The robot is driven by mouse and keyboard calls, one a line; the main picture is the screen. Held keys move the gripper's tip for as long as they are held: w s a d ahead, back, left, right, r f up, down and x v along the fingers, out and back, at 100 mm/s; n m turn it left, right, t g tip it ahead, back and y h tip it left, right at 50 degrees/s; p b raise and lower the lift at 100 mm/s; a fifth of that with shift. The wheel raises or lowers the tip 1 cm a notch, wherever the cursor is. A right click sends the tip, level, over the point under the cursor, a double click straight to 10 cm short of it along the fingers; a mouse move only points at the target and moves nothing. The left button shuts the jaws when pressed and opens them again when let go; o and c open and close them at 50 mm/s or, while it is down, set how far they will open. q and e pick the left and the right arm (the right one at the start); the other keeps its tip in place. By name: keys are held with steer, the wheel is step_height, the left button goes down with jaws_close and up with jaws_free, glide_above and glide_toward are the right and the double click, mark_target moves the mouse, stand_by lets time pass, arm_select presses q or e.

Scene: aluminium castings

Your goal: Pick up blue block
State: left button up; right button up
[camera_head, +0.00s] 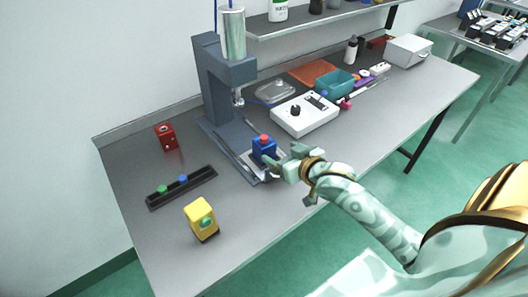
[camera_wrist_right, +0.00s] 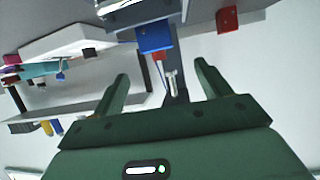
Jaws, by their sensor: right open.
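The blue block (camera_head: 264,152) has a red top piece and stands on the base plate of the grey press, under its ram. In the right wrist view the blue block (camera_wrist_right: 155,37) shows beyond my fingertips. My right gripper (camera_head: 281,158) is close to the block's right side in the head view. In the wrist view my right gripper (camera_wrist_right: 161,71) has its fingers spread, with the block not between them. The block's lower part is partly hidden by the gripper in the head view. My left gripper is not in view.
The press (camera_head: 221,88) rises right behind the block. A white control box (camera_head: 305,116) stands to the right. A red block (camera_head: 166,137), a black tray (camera_head: 160,197) with small green and blue pieces, and a yellow block (camera_head: 201,219) are left.

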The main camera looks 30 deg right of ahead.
mark_target(266, 143)
steer(key=b+x, duration=0.1)
steer(key=x, duration=0.5)
steer(key=shift+f, duration=0.15)
steer(key=x, duration=0.1)
steer(key=b+x, duration=0.1)
steer(key=x, duration=0.1)
steer(key=b+x, duration=0.1)
steer(key=shift+w+d+f, duration=0.2)
steer(key=shift+d, duration=0.05)
steer(key=shift+w+f, duration=0.1)
steer(key=shift+w, duration=0.35)
steer(key=shift+s, duration=0.15)
steer(key=shift+c, duration=0.6)
steer(key=c, duration=1)
steer(key=shift+c, duration=0.6)
steer(key=shift+r, duration=0.2)
